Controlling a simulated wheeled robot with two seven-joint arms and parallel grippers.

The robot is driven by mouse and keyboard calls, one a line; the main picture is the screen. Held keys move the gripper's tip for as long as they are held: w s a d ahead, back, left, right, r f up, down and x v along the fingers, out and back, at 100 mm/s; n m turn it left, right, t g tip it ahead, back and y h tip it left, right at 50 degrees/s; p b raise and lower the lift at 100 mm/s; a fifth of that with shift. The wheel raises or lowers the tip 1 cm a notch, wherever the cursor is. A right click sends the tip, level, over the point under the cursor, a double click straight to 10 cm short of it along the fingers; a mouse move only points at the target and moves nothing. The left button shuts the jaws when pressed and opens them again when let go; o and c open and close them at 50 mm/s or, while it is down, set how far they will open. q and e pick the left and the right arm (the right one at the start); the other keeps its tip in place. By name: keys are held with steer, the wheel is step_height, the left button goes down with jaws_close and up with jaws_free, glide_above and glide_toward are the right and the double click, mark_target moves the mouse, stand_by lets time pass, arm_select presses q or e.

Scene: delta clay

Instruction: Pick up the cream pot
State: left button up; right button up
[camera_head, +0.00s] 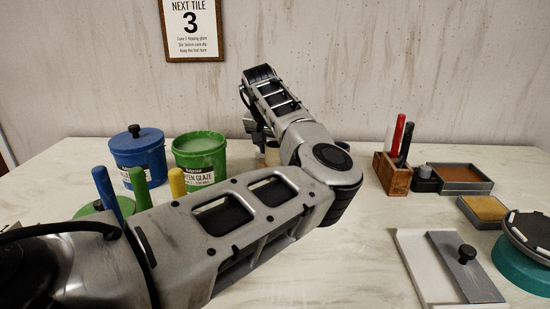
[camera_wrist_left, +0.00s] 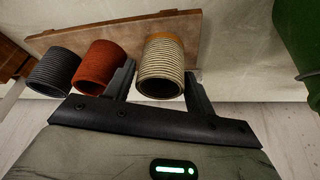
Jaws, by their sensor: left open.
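The cream pot (camera_wrist_left: 161,68) is ribbed, with a tan band at one end, and is at the end of a row on a wooden board (camera_wrist_left: 105,32). My left gripper (camera_wrist_left: 160,76) is open, with one finger on each side of the cream pot. I cannot tell whether the fingers touch it. In the head view my left gripper (camera_head: 256,132) is at the back of the table, mostly hidden by my own arm. A small pale part of a pot (camera_head: 272,153) shows beside it. My right gripper is not in view.
A red ribbed pot (camera_wrist_left: 100,67) stands close outside one finger, with a dark grey pot (camera_wrist_left: 54,73) beyond. Left of the gripper are a green glaze bucket (camera_head: 200,155) and a blue bucket (camera_head: 138,155). A wooden tool holder (camera_head: 392,174) is to the right.

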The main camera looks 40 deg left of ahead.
arm_select(q)
steer(key=shift+x, duration=1)
steer(key=shift+c, duration=0.3)
steer(key=c, duration=0.7)
steer(key=shift+r, duration=0.1)
